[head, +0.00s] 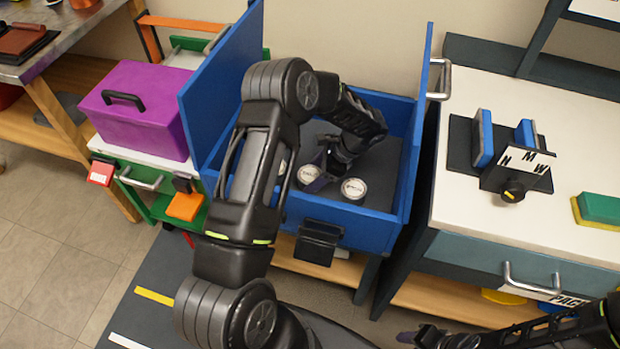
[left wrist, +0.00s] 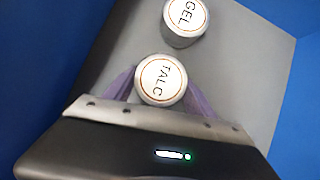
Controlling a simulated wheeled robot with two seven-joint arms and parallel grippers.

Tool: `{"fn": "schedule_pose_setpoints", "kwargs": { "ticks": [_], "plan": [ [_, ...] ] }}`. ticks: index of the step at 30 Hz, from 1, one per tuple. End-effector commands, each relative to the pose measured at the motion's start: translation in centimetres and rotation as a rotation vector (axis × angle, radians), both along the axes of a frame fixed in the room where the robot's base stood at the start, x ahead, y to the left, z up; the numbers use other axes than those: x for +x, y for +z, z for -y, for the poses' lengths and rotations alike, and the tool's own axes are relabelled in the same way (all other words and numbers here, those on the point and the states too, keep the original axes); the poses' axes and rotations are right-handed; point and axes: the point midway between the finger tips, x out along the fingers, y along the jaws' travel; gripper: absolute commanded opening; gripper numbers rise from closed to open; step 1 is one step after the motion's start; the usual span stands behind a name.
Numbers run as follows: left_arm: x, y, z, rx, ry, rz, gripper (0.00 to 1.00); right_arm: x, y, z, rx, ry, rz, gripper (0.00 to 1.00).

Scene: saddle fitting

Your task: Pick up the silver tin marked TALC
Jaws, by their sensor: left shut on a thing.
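The silver TALC tin (left wrist: 160,80) stands upright between the purple fingers of my left gripper (left wrist: 160,92) in the left wrist view. The gripper is shut on it. In the head view my left gripper (head: 318,172) reaches down into the blue open box, with the tin (head: 308,174) between its fingers; the label is too small to read there. A similar silver tin marked GEL (left wrist: 185,18) stands just beyond it in the left wrist view. My right gripper (head: 415,337) shows only in part at the bottom edge, and its opening is unclear.
The blue box (head: 345,232) has tall side panels close around my left arm. Another round-topped tin (head: 354,188) stands right of the gripper. A white-topped cabinet (head: 490,225) is on the right. A purple case (head: 140,110) sits at the left.

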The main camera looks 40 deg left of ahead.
Motion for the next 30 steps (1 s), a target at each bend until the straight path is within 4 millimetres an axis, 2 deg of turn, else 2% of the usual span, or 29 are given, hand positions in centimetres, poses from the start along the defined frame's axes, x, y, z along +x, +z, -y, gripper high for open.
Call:
{"fn": "schedule_pose_setpoints", "kwargs": {
  "ticks": [2, 16, 25, 30],
  "plan": [
    [0.0, 0.0, 0.0, 0.0, 0.0, 0.0, 0.52, 0.0, 0.0, 0.0, 0.0, 0.0, 0.0, 0.38],
    [0.0, 0.0, 0.0, 0.0, 0.0, 0.0, 0.14, 0.0, 0.0, 0.0, 0.0, 0.0, 0.0, 0.38],
    [0.1, 0.4, 0.0, 0.0, -0.001, 0.001, 0.14, 0.0, 0.0, 0.0, 0.0, 0.0, 0.0, 0.38],
    [0.1, 2.6, 0.0, 0.002, -0.001, 0.003, 0.14, 0.0, 0.1, 0.0, 0.0, 0.0, 0.0, 0.38]
  ]
}}
